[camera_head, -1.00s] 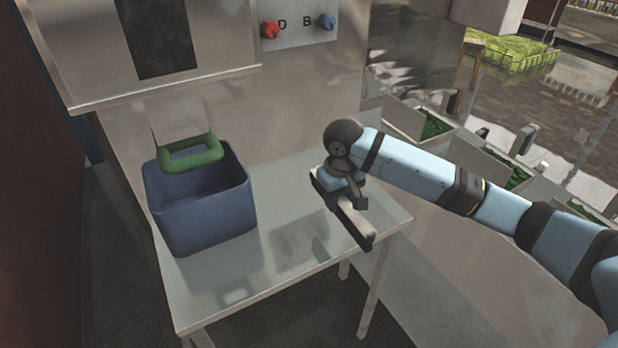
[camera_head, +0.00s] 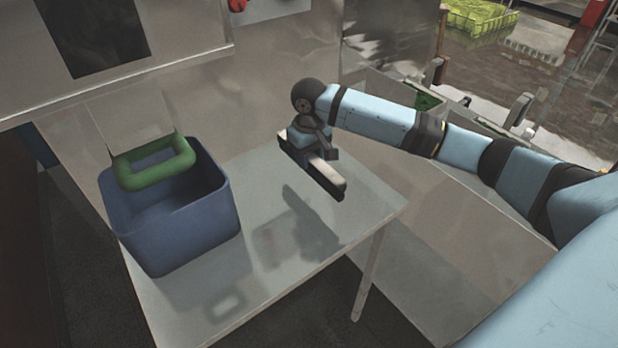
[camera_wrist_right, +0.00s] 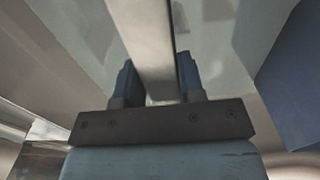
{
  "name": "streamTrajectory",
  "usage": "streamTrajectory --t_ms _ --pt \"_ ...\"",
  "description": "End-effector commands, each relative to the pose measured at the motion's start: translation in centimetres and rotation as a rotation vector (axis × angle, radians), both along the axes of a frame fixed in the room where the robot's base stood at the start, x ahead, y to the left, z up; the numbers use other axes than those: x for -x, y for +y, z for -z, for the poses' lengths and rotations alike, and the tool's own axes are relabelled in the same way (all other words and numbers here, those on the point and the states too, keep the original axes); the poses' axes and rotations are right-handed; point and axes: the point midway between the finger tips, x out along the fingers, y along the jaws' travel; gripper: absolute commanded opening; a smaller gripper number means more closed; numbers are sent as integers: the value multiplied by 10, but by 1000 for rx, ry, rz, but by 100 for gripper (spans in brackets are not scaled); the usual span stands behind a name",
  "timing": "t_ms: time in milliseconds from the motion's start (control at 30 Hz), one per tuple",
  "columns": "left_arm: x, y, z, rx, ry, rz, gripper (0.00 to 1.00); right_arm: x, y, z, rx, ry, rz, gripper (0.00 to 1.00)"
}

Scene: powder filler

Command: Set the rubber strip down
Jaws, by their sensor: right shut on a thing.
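The rubber strip (camera_head: 328,180) is a long, narrow bar, dark on its side with a paler top, in the head view. In the right wrist view the strip (camera_wrist_right: 150,40) is pale grey and runs between the two blue fingers. My right gripper (camera_wrist_right: 157,72) is shut on it. In the head view my right gripper (camera_head: 312,150) points down and holds the strip tilted above the right part of the metal table (camera_head: 270,285). A shadow on the tabletop lies apart from the strip. My left gripper is out of view.
A blue bin (camera_head: 175,235) stands on the table's left part, under a spout with a green ring (camera_head: 155,163). It also shows at the right of the wrist view (camera_wrist_right: 295,85). A steel machine wall is behind. The table's middle and front are mostly clear.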

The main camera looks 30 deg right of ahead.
Motion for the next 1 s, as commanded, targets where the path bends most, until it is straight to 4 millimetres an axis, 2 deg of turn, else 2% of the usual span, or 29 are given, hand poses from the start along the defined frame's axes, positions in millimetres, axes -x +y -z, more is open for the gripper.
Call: streamTrajectory --t_ms 100,367,600,967,1000 --pt "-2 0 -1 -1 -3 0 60 0 0 22 0 1 -1 8" --pt "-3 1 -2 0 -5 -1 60 0 0 42 0 0 -1 8" --pt "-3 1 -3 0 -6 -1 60 0 0 75 0 0 1 8" --pt "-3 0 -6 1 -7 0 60 0 0 79 0 -1 0 8" --pt "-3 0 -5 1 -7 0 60 0 0 79 0 -1 0 43"
